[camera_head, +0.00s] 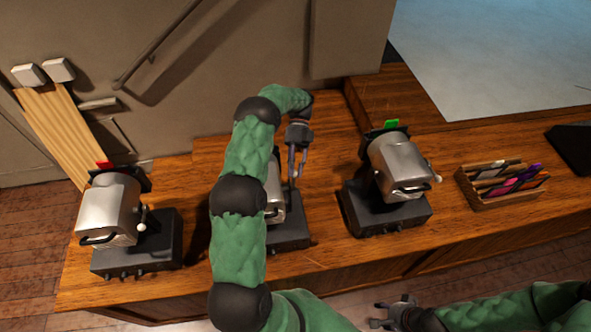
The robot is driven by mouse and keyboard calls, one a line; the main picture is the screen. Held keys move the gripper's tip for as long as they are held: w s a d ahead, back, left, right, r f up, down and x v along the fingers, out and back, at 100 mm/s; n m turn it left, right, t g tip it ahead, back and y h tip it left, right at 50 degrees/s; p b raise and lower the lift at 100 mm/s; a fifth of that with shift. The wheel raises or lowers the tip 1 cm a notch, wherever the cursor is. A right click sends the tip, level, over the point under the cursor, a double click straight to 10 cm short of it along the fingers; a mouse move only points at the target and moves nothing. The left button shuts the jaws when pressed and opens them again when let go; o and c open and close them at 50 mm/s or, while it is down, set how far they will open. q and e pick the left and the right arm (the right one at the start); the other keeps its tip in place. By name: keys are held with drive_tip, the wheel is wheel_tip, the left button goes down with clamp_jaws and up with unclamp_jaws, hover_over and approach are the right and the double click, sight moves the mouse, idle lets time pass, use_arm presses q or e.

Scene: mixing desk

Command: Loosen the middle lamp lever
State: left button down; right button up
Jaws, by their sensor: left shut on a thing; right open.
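Three silver lamps on dark bases stand along the wooden desk. The middle lamp (276,200) is largely hidden behind my green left arm; part of its silver housing and its base (290,236) show. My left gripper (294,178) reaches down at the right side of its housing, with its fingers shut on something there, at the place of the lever. The lever itself is hidden or too small to make out. My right gripper (380,313) is open and empty at the bottom edge, in front of the desk.
The left lamp (108,207) has a red tab and a pale side knob (141,227). The right lamp (400,165) has a green tab and a similar knob (437,178). A wooden rack (490,198) with coloured items stands further right. Bare desk lies between the lamps.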

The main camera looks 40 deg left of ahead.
idle(0.3)
use_arm(q)
drive_tip(key=c, duration=1.1)
unclamp_jaws()
drive_tip(key=shift+a+f, duration=0.1)
drive_tip(key=shift+o, duration=0.2)
